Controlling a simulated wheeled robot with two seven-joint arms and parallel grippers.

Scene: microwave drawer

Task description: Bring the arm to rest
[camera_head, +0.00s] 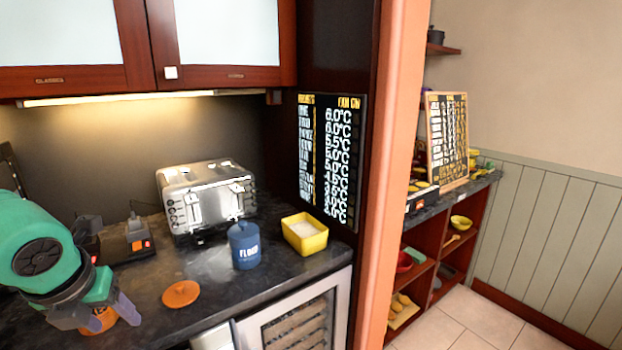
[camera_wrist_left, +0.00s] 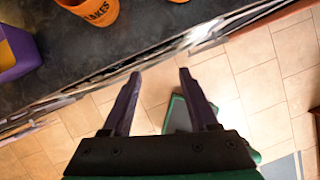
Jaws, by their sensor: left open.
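My left arm (camera_head: 45,250), green with dark joints, comes in from the left in the head view. My left gripper (camera_head: 98,318) is low at the left, in front of the counter (camera_head: 150,325). Its two fingers are spread apart, and the wrist view (camera_wrist_left: 161,74) shows nothing between them. That view shows the fingers over the counter's front edge, with tiled floor beyond. An orange tub (camera_wrist_left: 97,10) with dark lettering stands on the counter, apart from the fingers. In the head view it is partly hidden behind the gripper. My right gripper does not show.
A toaster (camera_head: 207,200), a blue flour canister (camera_head: 243,246), a yellow container (camera_head: 304,233) and an orange lid (camera_head: 181,294) are on the counter. Cabinets (camera_head: 235,38) hang above. A purple and yellow box (camera_wrist_left: 15,55) stands by the edge. Tiled floor (camera_wrist_left: 260,75) lies below.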

